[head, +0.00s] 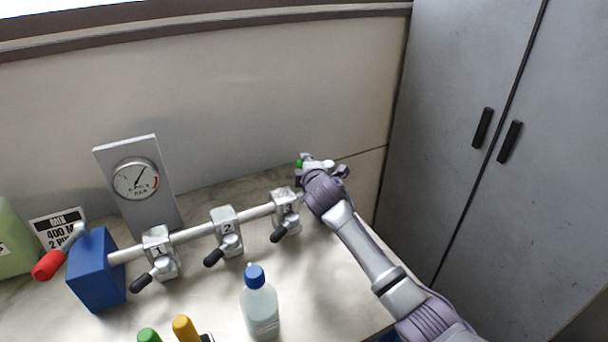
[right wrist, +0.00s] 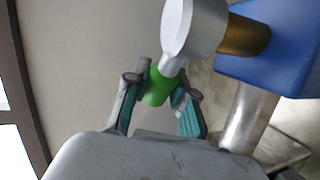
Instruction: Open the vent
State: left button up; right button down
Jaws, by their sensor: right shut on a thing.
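The vent's green handle (right wrist: 159,86) is on a silver lever (right wrist: 192,30) with a brass stem (right wrist: 245,36), beside a blue block (right wrist: 285,60). My right gripper (right wrist: 163,88) has its two fingers closed around the green handle. In the head view, a bit of the green handle (head: 299,163) shows at the far right end of the pipe; my right gripper (head: 325,168) and wrist hide most of the vent and its block. My left gripper is not in view.
Valves 1 (head: 160,255), 2 (head: 227,230) and 3 (head: 286,212) sit along the pipe. A blue block with a red handle (head: 48,265) is at left, before a gauge (head: 136,180). A blue-capped bottle (head: 260,308) stands in front. Grey cabinets (head: 455,70) stand right.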

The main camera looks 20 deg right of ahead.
pick_arm(q)
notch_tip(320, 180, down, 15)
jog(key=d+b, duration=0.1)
jog(key=b, duration=1.3)
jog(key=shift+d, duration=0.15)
pick_arm(e)
jog(key=shift+w+d+m+g+h, duration=0.45)
jog(key=shift+d+m+g+h, duration=0.3)
jog(key=shift+m+g+h, duration=0.75)
jog(key=shift+w+d+m+g+h, duration=0.5)
jog(key=shift+d+m+g+h, duration=0.35)
jog(key=shift+m+h, duration=1.25)
jog(key=shift+w+d+m+g+h, duration=0.45)
jog(key=shift+d+m+g+h, duration=0.2)
jog(key=shift+m+g+h, duration=1.05)
jog(key=shift+t+h, duration=0.3)
jog(key=shift+t, duration=0.15)
jog(key=c, duration=0.9)
grip_release()
jog(key=shift+d, duration=0.1)
jog(key=shift+c, duration=0.2)
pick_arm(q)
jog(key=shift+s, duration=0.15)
